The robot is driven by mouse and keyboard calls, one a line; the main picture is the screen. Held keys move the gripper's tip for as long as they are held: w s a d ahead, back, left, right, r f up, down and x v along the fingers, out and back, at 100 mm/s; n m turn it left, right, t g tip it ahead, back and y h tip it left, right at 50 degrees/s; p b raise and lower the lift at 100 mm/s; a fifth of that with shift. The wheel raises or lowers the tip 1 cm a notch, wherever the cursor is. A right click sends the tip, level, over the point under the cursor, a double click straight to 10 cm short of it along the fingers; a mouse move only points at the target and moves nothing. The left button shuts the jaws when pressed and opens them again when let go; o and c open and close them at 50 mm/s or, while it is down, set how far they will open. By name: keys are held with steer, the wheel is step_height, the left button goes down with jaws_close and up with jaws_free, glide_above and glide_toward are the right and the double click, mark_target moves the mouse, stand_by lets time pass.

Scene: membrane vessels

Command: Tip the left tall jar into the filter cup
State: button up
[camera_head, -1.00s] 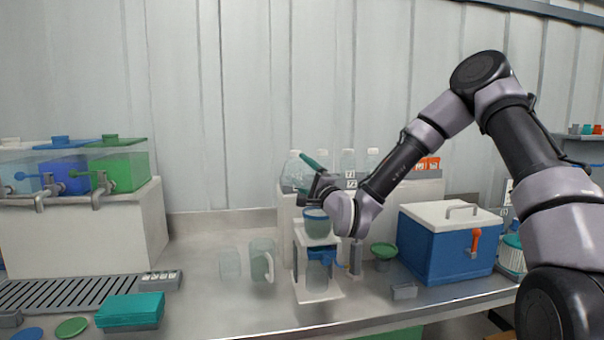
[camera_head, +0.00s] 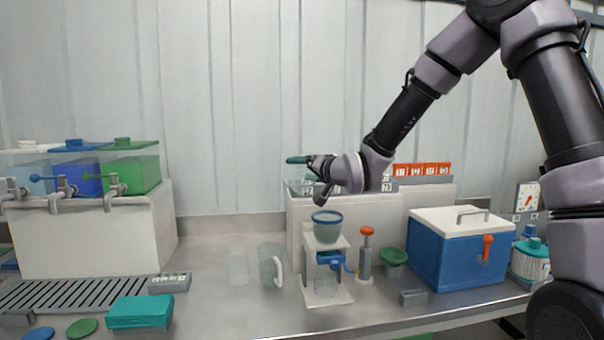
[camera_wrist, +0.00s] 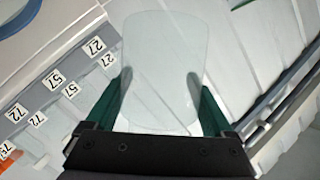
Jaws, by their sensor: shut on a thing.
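My gripper (camera_wrist: 160,95) is shut on a clear glass jar (camera_wrist: 163,60), whose walls show between the green fingers in the wrist view. In the head view my gripper (camera_head: 298,160) is by the back shelf, above and left of the filter cup. The held jar is hard to make out there, and its tilt is unclear. The filter cup (camera_head: 327,227) has a dark blue rim and sits on top of a white stand (camera_head: 342,296). It stands apart from the gripper. Whether the jar holds liquid cannot be told.
A clear cup (camera_head: 238,267) and a handled pitcher (camera_head: 271,265) stand left of the stand. A red-topped pump (camera_head: 366,255), a green funnel (camera_head: 393,258) and a blue cooler (camera_head: 455,260) are to the right. Number tags line the back shelf (camera_head: 430,205).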

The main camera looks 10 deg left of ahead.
steer(key=n+h, duration=0.1)
steer(key=d+r+n+h, duration=0.1)
steer(key=n, duration=0.2)
steer(key=shift+w+d+r+n+g+h, duration=0.15)
steer(key=shift+r+n+g+h, duration=0.15)
steer(key=shift+r+h, duration=0.1)
steer(key=shift+w+d+r+n+h, duration=0.2)
steer(key=shift+d+n+h, duration=0.25)
steer(key=shift+n+h, duration=0.4)
